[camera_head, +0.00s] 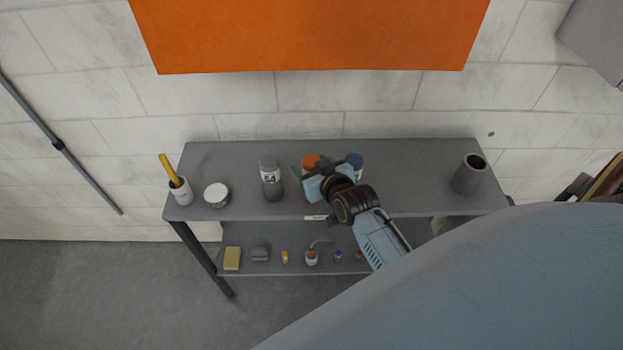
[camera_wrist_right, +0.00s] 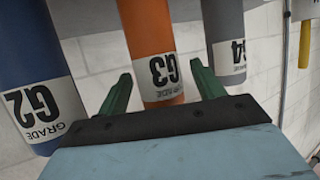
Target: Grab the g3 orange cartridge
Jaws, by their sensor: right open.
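The orange G3 cartridge (camera_head: 311,160) stands on the top shelf, largely hidden behind my right gripper in the head view. In the right wrist view the orange cartridge (camera_wrist_right: 150,50), with a white G3 label, stands between the two green fingers. My right gripper (camera_wrist_right: 160,90) is open, one finger on each side of the cartridge. I cannot tell whether either finger touches it. The blue G2 cartridge (camera_wrist_right: 38,60) is on the left in the wrist view, and the grey G4 cartridge (camera_wrist_right: 227,45) is on the right. My left gripper is not in view.
On the top shelf (camera_head: 400,160) stand the grey cartridge (camera_head: 270,180), the blue cartridge (camera_head: 355,160), a white tub (camera_head: 216,195), a cup with a yellow handle (camera_head: 178,185) and a dark cylinder (camera_head: 467,174). The lower shelf holds a yellow block (camera_head: 232,258) and several small items.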

